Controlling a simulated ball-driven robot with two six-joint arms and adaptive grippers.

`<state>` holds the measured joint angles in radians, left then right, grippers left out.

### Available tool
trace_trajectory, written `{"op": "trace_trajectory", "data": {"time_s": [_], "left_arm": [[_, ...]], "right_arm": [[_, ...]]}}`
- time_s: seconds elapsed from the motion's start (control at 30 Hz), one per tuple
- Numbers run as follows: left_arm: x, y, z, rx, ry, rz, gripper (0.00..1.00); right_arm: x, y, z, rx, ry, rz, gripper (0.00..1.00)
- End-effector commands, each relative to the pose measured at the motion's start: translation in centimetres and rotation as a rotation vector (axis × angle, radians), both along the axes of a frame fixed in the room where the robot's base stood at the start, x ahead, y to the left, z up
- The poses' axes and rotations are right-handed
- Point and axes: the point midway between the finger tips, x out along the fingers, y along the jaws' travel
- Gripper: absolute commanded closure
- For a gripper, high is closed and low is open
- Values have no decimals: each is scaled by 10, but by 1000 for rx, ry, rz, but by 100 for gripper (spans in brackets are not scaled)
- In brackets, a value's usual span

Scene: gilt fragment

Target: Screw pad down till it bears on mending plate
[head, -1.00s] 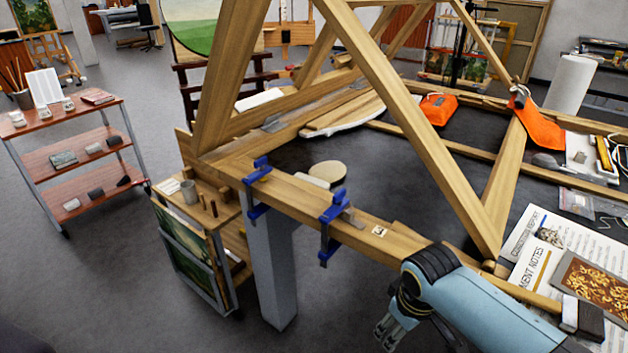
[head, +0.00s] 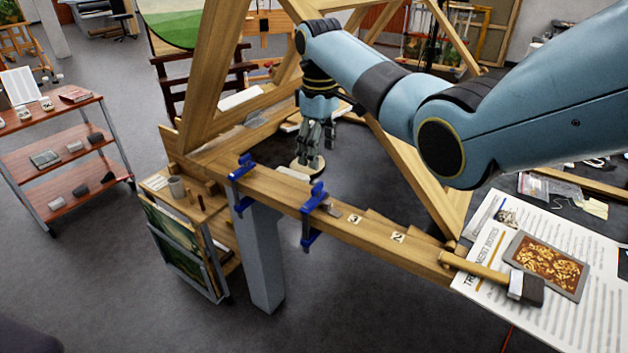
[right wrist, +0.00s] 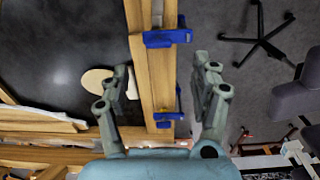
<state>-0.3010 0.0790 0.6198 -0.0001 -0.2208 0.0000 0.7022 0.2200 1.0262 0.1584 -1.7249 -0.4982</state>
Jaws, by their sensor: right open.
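Two blue clamps grip the front wooden beam (head: 275,190), the left clamp (head: 240,170) and the right clamp (head: 314,202). My right gripper (head: 313,165) hangs fingers down above the beam area, near a pale round disc (head: 303,170). In the right wrist view its fingers (right wrist: 162,75) are spread, empty, either side of the beam, with one clamp (right wrist: 165,38) and another (right wrist: 168,116) between or near them. My left gripper is out of view.
Diagonal timbers (head: 410,165) rise close to my right arm. A mallet (head: 520,286) and printed sheets (head: 550,320) lie at the right. A cabinet (head: 182,250) stands below the beam's left end, and a red shelf trolley (head: 65,155) farther left. Floor in front is clear.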

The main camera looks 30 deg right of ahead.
Motion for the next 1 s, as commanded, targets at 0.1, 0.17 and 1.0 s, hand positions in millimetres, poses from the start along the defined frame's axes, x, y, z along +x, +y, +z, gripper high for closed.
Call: {"op": "trace_trajectory", "data": {"time_s": [0.1,0.17,1.0], "left_arm": [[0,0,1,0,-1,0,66],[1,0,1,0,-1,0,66],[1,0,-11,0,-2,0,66]], "right_arm": [[7,-2,11,12,14,10,37],[8,-2,9,15,15,12,37],[8,-2,-94,13,11,11,37]]}}
